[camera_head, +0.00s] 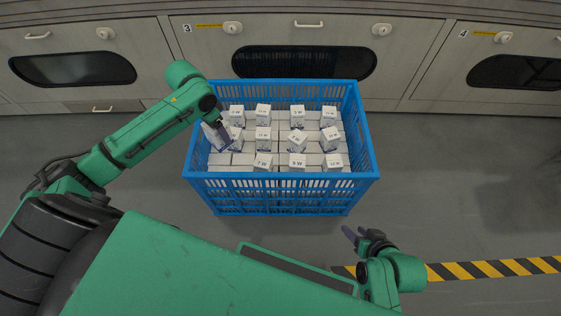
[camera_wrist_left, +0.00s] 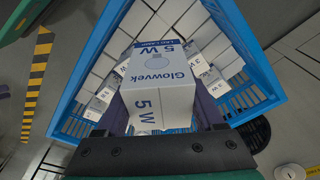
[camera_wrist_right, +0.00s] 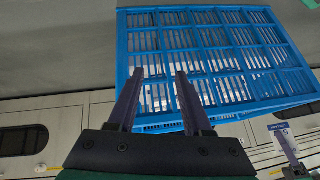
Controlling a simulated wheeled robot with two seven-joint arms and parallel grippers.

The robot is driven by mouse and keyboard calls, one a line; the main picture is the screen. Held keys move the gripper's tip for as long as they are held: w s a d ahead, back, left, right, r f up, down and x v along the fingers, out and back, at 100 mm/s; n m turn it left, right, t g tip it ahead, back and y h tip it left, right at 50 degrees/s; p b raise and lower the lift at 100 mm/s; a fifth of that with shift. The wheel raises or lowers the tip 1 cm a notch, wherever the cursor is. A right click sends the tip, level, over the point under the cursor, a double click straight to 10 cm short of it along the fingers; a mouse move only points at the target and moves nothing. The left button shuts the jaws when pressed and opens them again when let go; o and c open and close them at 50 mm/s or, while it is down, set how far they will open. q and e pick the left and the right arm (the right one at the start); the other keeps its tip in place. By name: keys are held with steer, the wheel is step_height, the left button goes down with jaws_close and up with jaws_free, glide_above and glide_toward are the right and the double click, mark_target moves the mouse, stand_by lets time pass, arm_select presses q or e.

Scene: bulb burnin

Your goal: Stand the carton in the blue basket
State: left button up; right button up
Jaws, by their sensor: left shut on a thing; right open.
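A white and blue "Glowvek 5 W" carton (camera_wrist_left: 157,72) is held between the fingers of my left gripper (camera_wrist_left: 162,108), with its lettered faces toward the wrist camera. In the head view the left gripper (camera_head: 221,136) is over the left part of the blue basket (camera_head: 278,180), and the carton (camera_head: 209,133) shows partly behind it. I cannot tell whether the carton touches what lies below. My right gripper (camera_head: 356,236) is open and empty, outside the basket at its front right. Its fingers also show in the right wrist view (camera_wrist_right: 158,92).
Several white cartons (camera_head: 297,138) stand in the basket on a layer of white boxes. Grey cabinets with dark windows (camera_head: 304,62) stand behind. Bare grey floor (camera_head: 440,170) lies to the right, with a yellow and black stripe (camera_head: 490,268) in front.

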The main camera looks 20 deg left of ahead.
arm_select(q)
steer(key=shift+w+a+f+b, duration=0.3)
steer(key=shift+a+f+b, duration=0.1)
steer(key=shift+a+f, duration=0.1)
steer(key=shift+r, duration=0.2)
steer(key=b, duration=0.4)
glide_above(234, 169)
step_height(234, 169, down, 9)
steer(key=f+b, duration=0.2)
steer(key=f, duration=0.1)
steer(key=f+b, duration=0.1)
steer(key=f, duration=0.3)
steer(key=f+b, duration=0.2)
steer(key=f, duration=0.2)
steer(key=shift+s+a+f+b, duration=0.15)
steer(key=shift+s+f+b, duration=0.05)
steer(key=shift+s+b, duration=0.2)
steer(key=shift+r, duration=0.15)
steer(key=o, duration=1.4)
arm_select(e)
steer(key=a+f+m+t+y, duration=0.1)
steer(key=a+f+t+y, duration=0.2)
steer(key=a+f+t, duration=0.3)
step_height(234, 169, down, 2)
steer(key=shift+w+a+f+m, duration=0.1)
steer(key=shift+w+a+m, duration=0.2)
steer(key=shift+w, duration=0.15)
